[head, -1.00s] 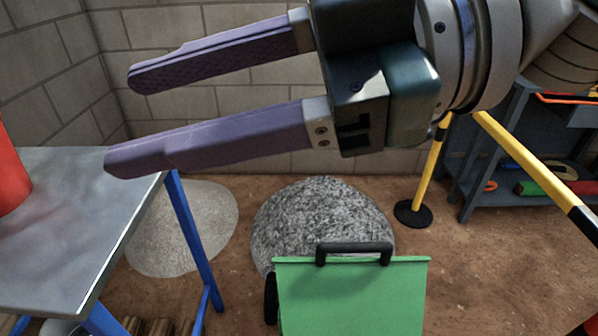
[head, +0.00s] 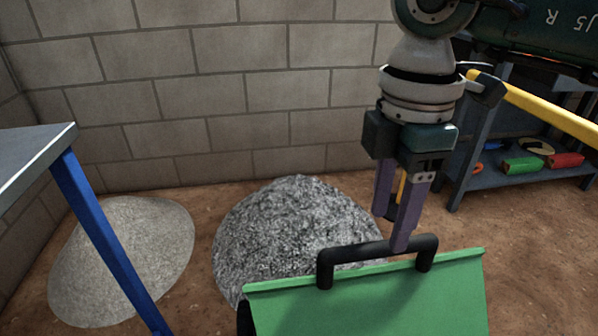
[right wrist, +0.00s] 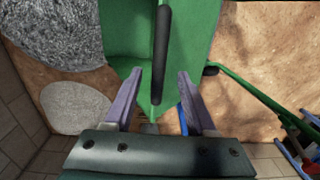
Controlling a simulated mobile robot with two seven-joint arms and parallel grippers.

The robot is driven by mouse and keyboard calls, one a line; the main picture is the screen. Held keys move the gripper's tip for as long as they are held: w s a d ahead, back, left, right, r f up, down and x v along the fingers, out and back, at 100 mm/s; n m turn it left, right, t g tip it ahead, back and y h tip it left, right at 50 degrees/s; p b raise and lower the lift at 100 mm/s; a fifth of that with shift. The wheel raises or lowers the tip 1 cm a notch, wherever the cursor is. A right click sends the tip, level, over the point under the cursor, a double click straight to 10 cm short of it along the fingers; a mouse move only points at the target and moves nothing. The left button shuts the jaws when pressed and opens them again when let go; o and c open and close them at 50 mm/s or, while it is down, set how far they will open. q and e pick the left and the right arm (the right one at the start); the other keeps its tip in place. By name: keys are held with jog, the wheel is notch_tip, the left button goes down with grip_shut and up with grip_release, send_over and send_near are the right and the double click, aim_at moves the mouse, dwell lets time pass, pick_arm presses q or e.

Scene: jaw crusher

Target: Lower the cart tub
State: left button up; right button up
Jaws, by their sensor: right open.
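The green cart tub (head: 370,300) is at the bottom of the head view, with a black bar handle (head: 340,254) along its top edge. It looks slanted in the head view. My right gripper (head: 391,232) points down at the handle, its purple fingers open. The near finger's tip overlaps the bar; the other is behind it. In the right wrist view the handle (right wrist: 162,55) runs between the open fingers (right wrist: 160,73), with the green tub (right wrist: 190,35) beyond. I cannot tell if a finger touches the bar. My left gripper is not in view.
A dark gravel heap (head: 290,230) lies behind the tub, a paler heap (head: 125,260) to its left. A blue-legged metal table (head: 30,150) stands at left. A yellow barrier bar (head: 540,110) and a shelf (head: 530,175) with colored items are at right. A block wall closes the back.

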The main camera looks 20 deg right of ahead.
aim_at(382, 244)
notch_tip(382, 244, down, 4)
jog(key=shift+f+b, duration=0.1)
jog(key=shift+b, duration=0.4)
grip_shut()
dwell(1.1)
